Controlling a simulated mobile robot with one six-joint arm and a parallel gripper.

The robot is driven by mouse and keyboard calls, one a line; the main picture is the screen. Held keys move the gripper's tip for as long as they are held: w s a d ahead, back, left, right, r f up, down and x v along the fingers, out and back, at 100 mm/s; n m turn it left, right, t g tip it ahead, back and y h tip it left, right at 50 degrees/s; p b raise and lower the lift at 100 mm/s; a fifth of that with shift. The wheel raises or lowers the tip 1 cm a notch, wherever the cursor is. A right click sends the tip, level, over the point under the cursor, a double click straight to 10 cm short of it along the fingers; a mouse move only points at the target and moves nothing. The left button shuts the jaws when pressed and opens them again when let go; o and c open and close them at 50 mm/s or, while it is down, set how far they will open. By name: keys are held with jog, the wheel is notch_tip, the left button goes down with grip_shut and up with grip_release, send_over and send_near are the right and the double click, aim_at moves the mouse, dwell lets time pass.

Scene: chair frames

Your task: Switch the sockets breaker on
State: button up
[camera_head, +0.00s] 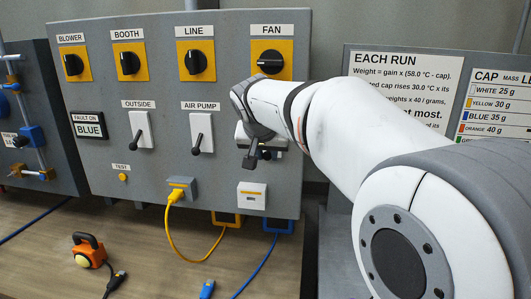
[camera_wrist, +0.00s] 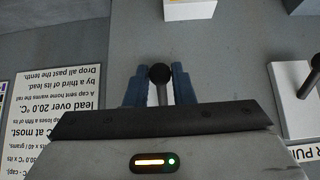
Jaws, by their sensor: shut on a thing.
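My gripper (camera_head: 258,155) is at the right side of the grey panel, below the FAN knob. In the wrist view its two blue-grey fingers (camera_wrist: 160,88) are shut on a breaker lever with a black ball end (camera_wrist: 160,73) and a pale shaft. The ball shows between the fingertips and the lower shaft is hidden by my gripper. This lever is right of the AIR PUMP lever (camera_head: 197,143) in the head view; its label is hidden by my arm, so I cannot read whether it says sockets. Part of its white plate (camera_head: 280,143) shows behind my gripper.
The OUTSIDE lever (camera_head: 141,133) is further left. Knobs for BLOWER, BOOTH, LINE and FAN (camera_head: 271,62) run along the top. A yellow plug (camera_head: 177,193) sits in a socket below, next to a white box (camera_head: 252,195). Cables and an orange tool (camera_head: 88,250) lie on the bench.

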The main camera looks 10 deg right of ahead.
jog(key=shift+s+a+r, duration=0.1)
jog(key=shift+s+r, duration=0.2)
jog(key=shift+r, duration=0.55)
jog(key=shift+r+p, duration=0.1)
jog(key=shift+p, duration=0.2)
jog(key=shift+s+a+r+p, duration=0.1)
jog(key=shift+r+p, duration=0.25)
jog(key=shift+r, duration=0.5)
jog(key=shift+r+p, duration=0.55)
jog(key=shift+r, duration=0.25)
